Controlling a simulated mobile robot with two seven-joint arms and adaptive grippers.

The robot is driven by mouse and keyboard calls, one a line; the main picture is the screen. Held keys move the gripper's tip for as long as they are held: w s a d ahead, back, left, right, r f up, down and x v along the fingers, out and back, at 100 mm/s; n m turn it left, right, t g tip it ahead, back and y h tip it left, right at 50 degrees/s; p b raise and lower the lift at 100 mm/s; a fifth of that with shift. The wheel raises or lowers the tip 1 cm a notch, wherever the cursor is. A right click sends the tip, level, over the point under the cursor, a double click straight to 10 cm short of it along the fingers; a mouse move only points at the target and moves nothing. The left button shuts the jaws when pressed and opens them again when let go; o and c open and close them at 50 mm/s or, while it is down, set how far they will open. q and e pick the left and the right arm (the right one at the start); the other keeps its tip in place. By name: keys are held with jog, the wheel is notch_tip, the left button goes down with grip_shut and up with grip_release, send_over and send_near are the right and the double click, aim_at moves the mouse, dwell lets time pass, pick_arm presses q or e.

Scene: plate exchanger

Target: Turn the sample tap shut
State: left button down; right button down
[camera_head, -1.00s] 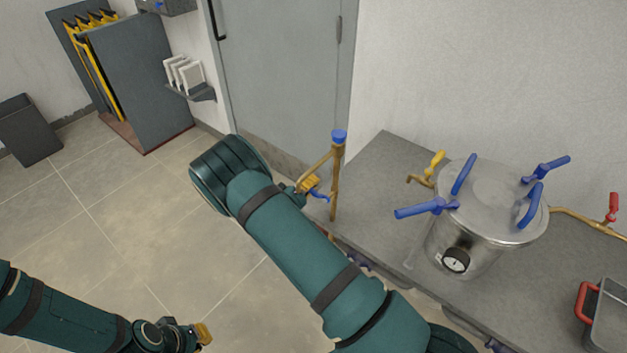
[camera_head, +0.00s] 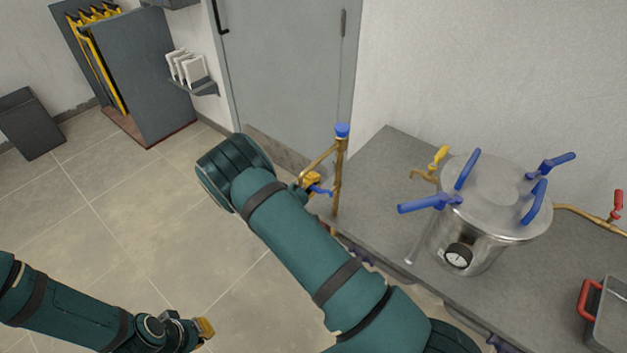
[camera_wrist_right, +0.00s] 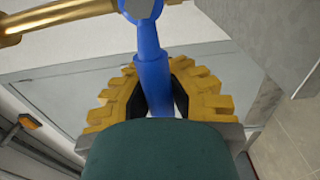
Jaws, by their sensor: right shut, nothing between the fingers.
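The sample tap has a blue lever (camera_head: 321,190) low on a brass standpipe (camera_head: 337,185) with a blue cap, at the bench's left end. In the right wrist view the blue lever (camera_wrist_right: 152,65) runs down from the brass pipe (camera_wrist_right: 60,14) to my right gripper (camera_wrist_right: 160,95). My right gripper, with yellow fingers, also shows in the head view (camera_head: 311,182) beside the lever. It is shut with nothing held; the lever overlaps the fingers in the picture, and contact is unclear. My left gripper (camera_head: 204,328) is low at left, away from the tap; its opening is unclear.
A steel vessel (camera_head: 490,200) with blue handles and a gauge stands on the grey bench (camera_head: 375,180). A yellow-handled tap (camera_head: 438,158) is behind it, a red-handled one (camera_head: 617,205) at right. A grey door (camera_head: 285,80) is behind the standpipe.

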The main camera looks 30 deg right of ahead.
jog(key=c, duration=0.8)
grip_release()
jog(key=shift+a, duration=0.3)
jog(key=shift+c, duration=0.2)
jog(key=shift+d, duration=0.15)
jog(key=v, duration=1.2)
jog(key=shift+s+f, duration=0.1)
